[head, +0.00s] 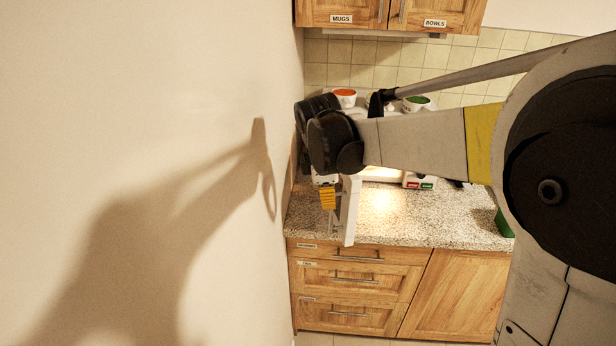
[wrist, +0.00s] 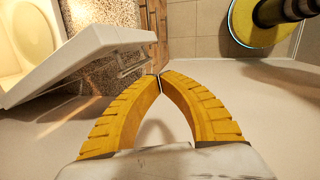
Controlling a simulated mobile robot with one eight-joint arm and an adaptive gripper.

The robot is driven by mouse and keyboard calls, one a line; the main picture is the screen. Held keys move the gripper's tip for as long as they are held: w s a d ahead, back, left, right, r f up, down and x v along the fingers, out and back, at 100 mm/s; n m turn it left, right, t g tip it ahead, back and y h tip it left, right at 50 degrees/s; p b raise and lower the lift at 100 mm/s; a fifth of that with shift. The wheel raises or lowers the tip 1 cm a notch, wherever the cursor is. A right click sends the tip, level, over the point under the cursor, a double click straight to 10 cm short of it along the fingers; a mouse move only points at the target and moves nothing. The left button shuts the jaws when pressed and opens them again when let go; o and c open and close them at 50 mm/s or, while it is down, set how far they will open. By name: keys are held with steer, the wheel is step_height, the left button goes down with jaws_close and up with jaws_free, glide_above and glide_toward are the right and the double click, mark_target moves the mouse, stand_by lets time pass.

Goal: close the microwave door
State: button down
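The white microwave door (head: 350,210) stands open, swung out over the front of the counter; the arm hides most of the microwave. In the wrist view the door (wrist: 75,62) is a white slab at the upper left, its handle (wrist: 133,64) near my fingertips. The lit microwave interior (wrist: 22,40) shows beyond it. My gripper (wrist: 160,76) has its yellow fingertips together with nothing visible between them. In the head view my gripper (head: 328,203) is just left of the door, on the wall side. I cannot tell whether it touches the door.
A beige wall (head: 230,60) is close on the left. Bowls with orange (head: 345,93) and green (head: 417,100) insides sit behind the arm. The speckled counter (head: 450,220) is clear at the front, with a green object (head: 503,224) at its right. Wooden drawers (head: 355,280) are below.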

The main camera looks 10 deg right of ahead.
steer(key=w+a+f+n+g+p, duration=0.1)
steer(key=w+a+f+n+p, duration=0.15)
steer(key=w+n, duration=0.2)
step_height(320, 180, down, 10)
steer(key=w+d+b, duration=0.1)
steer(key=w+d, duration=0.1)
steer(key=shift+n+h, duration=0.35)
steer(key=shift+h, duration=0.05)
steer(key=shift+d, duration=0.1)
